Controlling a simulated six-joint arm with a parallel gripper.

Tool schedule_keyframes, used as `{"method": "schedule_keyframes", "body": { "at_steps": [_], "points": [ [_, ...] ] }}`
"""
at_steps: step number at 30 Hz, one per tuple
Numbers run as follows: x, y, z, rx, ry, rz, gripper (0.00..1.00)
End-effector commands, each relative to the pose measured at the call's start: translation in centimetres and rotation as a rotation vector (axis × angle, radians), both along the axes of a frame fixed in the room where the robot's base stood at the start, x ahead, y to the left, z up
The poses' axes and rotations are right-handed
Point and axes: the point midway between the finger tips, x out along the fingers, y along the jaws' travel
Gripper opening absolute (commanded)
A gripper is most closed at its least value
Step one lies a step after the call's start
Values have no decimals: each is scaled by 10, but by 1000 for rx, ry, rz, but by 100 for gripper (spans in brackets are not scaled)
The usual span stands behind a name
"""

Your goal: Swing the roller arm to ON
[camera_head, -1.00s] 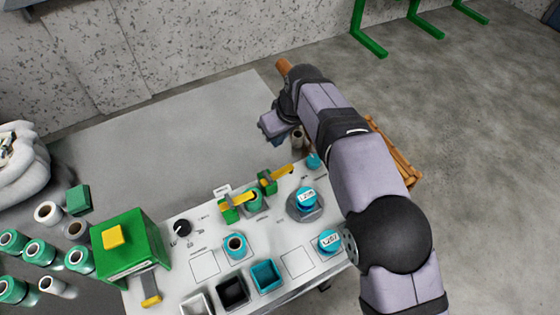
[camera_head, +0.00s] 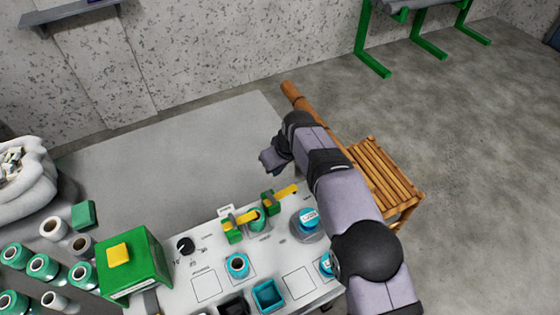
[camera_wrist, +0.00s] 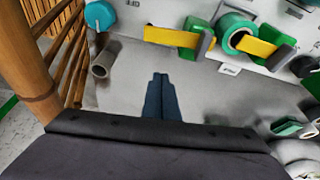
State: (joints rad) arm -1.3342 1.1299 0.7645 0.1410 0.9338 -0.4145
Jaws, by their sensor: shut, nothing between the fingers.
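Two yellow arms on green brackets stand at the back of the grey panel (camera_head: 208,287). The right yellow arm (camera_head: 286,191) points out to the right, and the left one (camera_head: 240,219) reaches to a green spool (camera_head: 257,219). The wrist view shows the outward arm (camera_wrist: 172,37), the other arm (camera_wrist: 250,42) across the spool (camera_wrist: 238,28), and their brackets. I cannot read an ON mark or tell which is the roller arm. My gripper (camera_head: 268,160) is shut and empty, behind the panel and apart from both arms; its fingertips (camera_wrist: 160,76) point toward the panel's back edge.
A wooden slatted rack (camera_head: 385,180) stands right of my arm, close by in the wrist view (camera_wrist: 62,55). A teal knob (camera_wrist: 99,15) and grey tube (camera_wrist: 104,60) lie near it. A green box (camera_head: 132,265) stands left. The grey surface behind the panel is clear.

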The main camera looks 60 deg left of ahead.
Motion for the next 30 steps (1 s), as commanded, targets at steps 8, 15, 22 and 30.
{"method": "schedule_keyframes", "body": {
  "at_steps": [8, 15, 22, 30],
  "points": [
    [-1, 9, -29, -1, 0, 0, 0],
    [0, 2, -29, -1, 0, 0, 0],
    [1, -11, -28, -2, 0, 0, 0],
    [3, -25, -29, -1, 1, -1, 0]
  ]
}}
